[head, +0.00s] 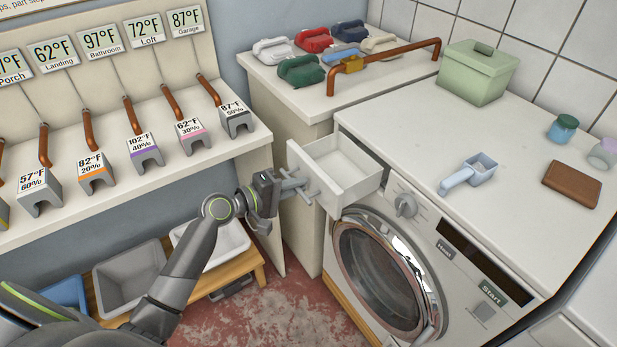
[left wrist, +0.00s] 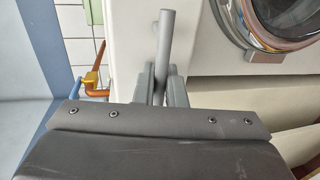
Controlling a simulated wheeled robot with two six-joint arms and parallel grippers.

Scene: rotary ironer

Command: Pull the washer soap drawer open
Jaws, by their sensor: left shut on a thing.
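The washer (head: 465,215) stands at the right, with its round door (head: 378,268) on the front. Its white soap drawer (head: 335,180) sticks out from the upper left of the front, and its inside shows empty. My left gripper (head: 300,187) is at the drawer front, shut on the grey bar handle (head: 312,196). In the left wrist view the handle (left wrist: 165,50) runs up between the two fingers. My right gripper is not in view.
On the washer top are a blue scoop (head: 470,174), a green box (head: 478,72), a brown wallet (head: 571,185) and small jars (head: 563,128). A shelf with temperature tags (head: 145,150) lies left. Bins (head: 130,277) sit on a low bench below.

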